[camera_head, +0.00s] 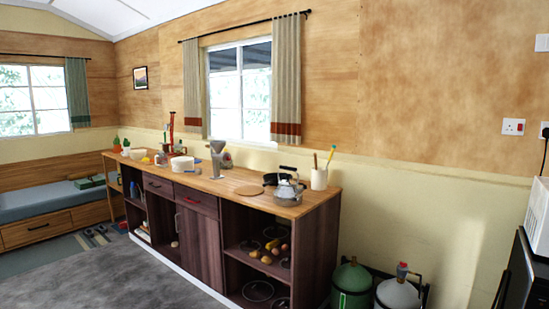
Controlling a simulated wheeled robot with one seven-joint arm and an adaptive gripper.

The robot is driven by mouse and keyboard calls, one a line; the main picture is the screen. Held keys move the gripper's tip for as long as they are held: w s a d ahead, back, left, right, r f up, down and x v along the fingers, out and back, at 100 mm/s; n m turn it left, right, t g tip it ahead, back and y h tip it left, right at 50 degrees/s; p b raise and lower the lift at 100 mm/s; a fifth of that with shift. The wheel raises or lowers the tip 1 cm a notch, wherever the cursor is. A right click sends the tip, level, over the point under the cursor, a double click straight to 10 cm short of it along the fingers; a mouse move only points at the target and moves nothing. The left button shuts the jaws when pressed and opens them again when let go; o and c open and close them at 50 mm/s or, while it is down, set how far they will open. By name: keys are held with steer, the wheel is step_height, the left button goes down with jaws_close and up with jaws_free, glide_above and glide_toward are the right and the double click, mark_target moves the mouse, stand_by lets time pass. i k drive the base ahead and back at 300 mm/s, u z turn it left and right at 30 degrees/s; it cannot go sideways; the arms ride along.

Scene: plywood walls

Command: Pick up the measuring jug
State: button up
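I cannot clearly make out a measuring jug on the long wooden counter (232,188). A grey, flared vessel (217,155) stands upright near the counter's middle; it is too small in view to tell whether it is the jug. A shiny kettle (289,191) with a dark handle stands towards the right end. My gripper is not in view.
A round wooden board (249,190) lies flat between the vessel and the kettle. A white holder (319,179) with utensils stands at the right end. White round containers (182,164) are further left. Gas bottles (351,284) stand right of the counter. Grey floor (95,280) in front is clear.

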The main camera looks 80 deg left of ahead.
mark_target(162, 157)
steer(key=u, duration=3.55)
